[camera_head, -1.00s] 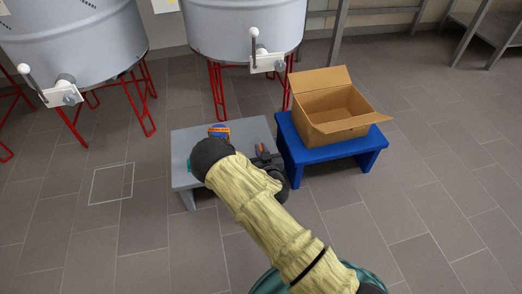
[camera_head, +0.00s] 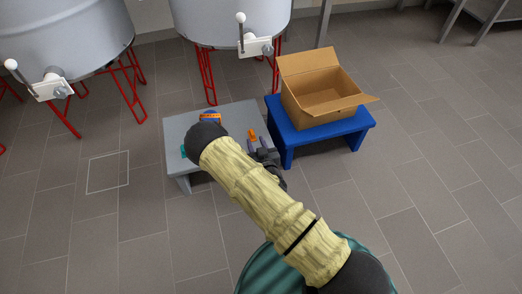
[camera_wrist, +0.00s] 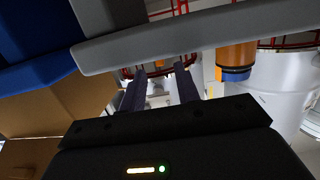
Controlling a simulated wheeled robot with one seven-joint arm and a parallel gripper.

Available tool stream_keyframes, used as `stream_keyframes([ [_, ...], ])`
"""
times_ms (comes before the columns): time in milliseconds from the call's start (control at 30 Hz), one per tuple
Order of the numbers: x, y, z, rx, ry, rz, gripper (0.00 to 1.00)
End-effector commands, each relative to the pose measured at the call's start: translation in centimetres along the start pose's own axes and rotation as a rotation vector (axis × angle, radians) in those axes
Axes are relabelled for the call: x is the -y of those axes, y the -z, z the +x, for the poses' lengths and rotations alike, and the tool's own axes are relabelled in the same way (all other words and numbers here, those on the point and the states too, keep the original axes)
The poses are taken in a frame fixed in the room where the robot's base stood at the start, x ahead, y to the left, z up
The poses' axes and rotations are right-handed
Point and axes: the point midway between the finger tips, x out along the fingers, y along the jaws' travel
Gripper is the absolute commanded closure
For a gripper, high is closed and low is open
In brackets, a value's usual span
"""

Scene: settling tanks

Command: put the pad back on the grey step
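The grey step (camera_head: 232,112) stands left of the blue step and also shows along the top of the wrist view (camera_wrist: 140,48). A small orange item (camera_head: 252,134) shows at its right part, just beyond my fingertips. A teal item (camera_head: 183,151) shows at its left edge, partly hidden by my arm. I cannot tell which of these is the pad. My gripper (camera_head: 258,147) is at the near right edge of the grey step. In the wrist view its two fingers (camera_wrist: 160,88) stand apart with nothing clear between them.
A blue-topped orange jar (camera_head: 210,117) is on the grey step, also in the wrist view (camera_wrist: 236,56). An open cardboard box (camera_head: 322,107) sits on the blue step (camera_head: 333,137). Grey tanks (camera_head: 228,20) on red legs stand behind. Floor on both sides is clear.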

Motion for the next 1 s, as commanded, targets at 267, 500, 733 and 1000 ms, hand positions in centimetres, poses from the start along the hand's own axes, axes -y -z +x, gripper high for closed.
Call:
stream_keyframes([
  [267,-0.1,0.3,-4.8,0.005,-0.001,-0.002,0.68],
  [500,0.0,0.0,-6.2,0.001,0.0,-0.001,0.68],
  [733,0.0,0.0,-6.2,0.0,0.0,-0.001,0.68],
  [1000,0.0,0.0,-6.2,0.0,0.0,-0.001,0.68],
])
